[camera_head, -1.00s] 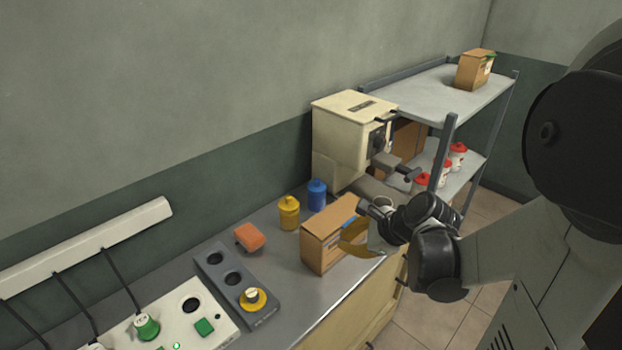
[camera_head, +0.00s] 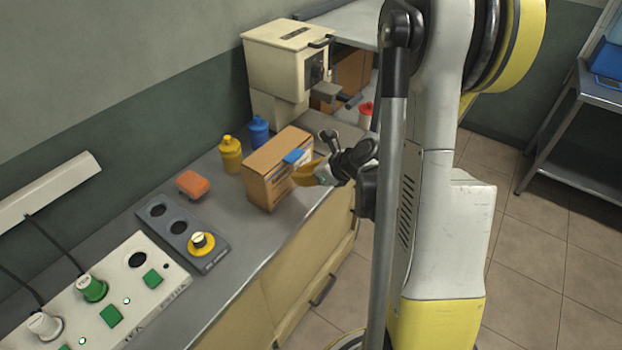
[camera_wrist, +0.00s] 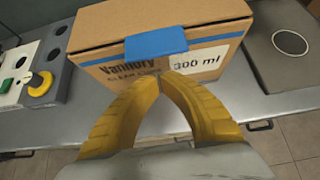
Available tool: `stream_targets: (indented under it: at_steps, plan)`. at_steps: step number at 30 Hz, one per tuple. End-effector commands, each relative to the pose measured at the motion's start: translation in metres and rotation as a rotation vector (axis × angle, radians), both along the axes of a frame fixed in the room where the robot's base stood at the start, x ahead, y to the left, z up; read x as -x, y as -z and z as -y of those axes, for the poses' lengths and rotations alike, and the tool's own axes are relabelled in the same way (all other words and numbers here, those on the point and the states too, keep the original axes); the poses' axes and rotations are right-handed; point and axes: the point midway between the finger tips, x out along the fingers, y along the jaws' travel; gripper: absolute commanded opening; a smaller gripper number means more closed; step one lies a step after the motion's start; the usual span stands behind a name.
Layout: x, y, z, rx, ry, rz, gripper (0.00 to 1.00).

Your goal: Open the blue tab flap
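A cardboard box (camera_head: 272,176) stands closed on the grey counter. Its blue tab flap (camera_head: 294,156) folds over the top front edge. In the wrist view the blue tab (camera_wrist: 176,42) lies across the edge, above printed lettering and a "300 ml" label on the box (camera_wrist: 100,28). My gripper (camera_head: 300,174) is in front of the box, just below the tab. In the wrist view its two yellow fingers (camera_wrist: 163,76) curve in and their tips meet or nearly meet below the tab. Nothing shows between them. Contact with the box cannot be told.
A yellow bottle (camera_head: 230,155), a blue bottle (camera_head: 259,131) and an orange sponge-like block (camera_head: 193,184) stand left of the box. A cream machine (camera_head: 283,70) stands behind it. A grey holder (camera_head: 182,232) and a control panel (camera_head: 120,290) lie at front left.

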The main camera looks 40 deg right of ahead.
Motion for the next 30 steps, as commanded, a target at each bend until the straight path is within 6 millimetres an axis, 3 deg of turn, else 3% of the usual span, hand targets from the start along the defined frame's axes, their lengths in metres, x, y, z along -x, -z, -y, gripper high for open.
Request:
stream_targets:
  at_steps: [3, 7, 23, 30]
  plan:
    - [0.003, -0.02, 0.0, 0.0, 0.001, -0.001, 0.0]
    - [0.002, -0.031, 0.0, 0.001, 0.001, -0.001, 0.0]
    - [0.002, -0.037, 0.001, 0.002, 0.001, -0.004, 0.0]
    - [0.002, -0.05, 0.015, 0.025, 0.0, -0.063, 0.0]
